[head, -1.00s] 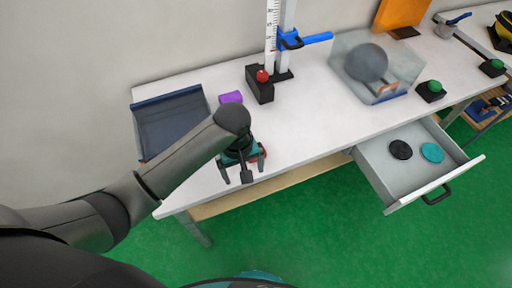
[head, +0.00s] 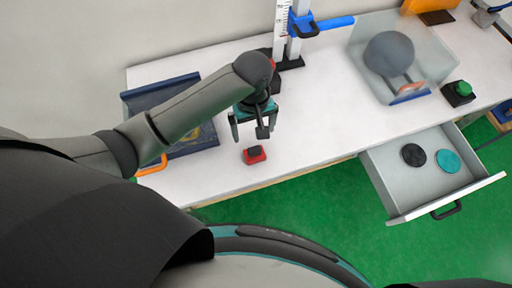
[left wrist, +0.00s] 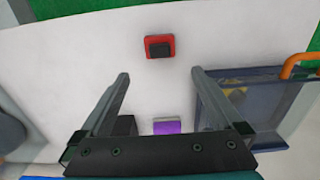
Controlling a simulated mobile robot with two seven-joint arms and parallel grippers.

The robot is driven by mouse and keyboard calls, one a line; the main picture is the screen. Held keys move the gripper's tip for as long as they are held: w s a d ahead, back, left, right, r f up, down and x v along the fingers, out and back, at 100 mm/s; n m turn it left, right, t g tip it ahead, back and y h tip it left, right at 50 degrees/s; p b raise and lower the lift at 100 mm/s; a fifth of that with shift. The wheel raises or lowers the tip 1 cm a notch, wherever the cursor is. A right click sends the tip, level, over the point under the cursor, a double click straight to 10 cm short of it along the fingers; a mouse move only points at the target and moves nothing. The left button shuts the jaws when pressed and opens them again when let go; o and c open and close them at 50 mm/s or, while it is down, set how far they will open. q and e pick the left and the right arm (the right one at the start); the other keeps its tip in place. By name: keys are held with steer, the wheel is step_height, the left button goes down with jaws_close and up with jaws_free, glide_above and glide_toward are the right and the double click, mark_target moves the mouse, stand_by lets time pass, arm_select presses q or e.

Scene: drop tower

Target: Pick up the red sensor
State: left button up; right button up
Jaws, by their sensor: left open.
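The red sensor (head: 255,155), a small red block with a dark top, lies on the white table near its front edge. It also shows in the left wrist view (left wrist: 159,46), beyond the fingertips and between their lines. My left gripper (head: 252,132) is open and empty above the table, slightly behind the sensor in the head view and apart from it. Its two fingers show in the left wrist view (left wrist: 160,75). My right gripper is in neither view.
A dark blue tray (head: 207,138) with an orange handle (head: 152,166) is left of the gripper. A purple block (left wrist: 167,127) lies on the table. The drop tower (head: 282,30) stands behind. An open drawer (head: 385,187) holds a black and a teal disc.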

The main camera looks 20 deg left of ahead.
arm_select(q)
glide_above(255, 149)
steer(key=f, duration=0.4)
steer(key=shift+a+f+b, duration=0.15)
steer(key=shift+a+b, duration=0.1)
steer(key=shift+b, duration=0.15)
step_height(255, 149, down, 2)
steer(key=shift+w+f+b, duration=0.1)
steer(key=shift+f+b, duration=0.1)
steer(key=shift+b, duration=0.1)
steer(key=shift+f, duration=0.45)
steer(key=f, duration=0.2)
steer(key=f+b, duration=0.1)
steer(key=f, duration=0.2)
steer(key=shift+d, duration=0.2)
steer(key=shift+r, duration=0.1)
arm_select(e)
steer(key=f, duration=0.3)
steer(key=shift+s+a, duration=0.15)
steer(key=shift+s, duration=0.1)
arm_select(q)
steer(key=shift+c, duration=0.2)
steer(key=c, duration=1.3)
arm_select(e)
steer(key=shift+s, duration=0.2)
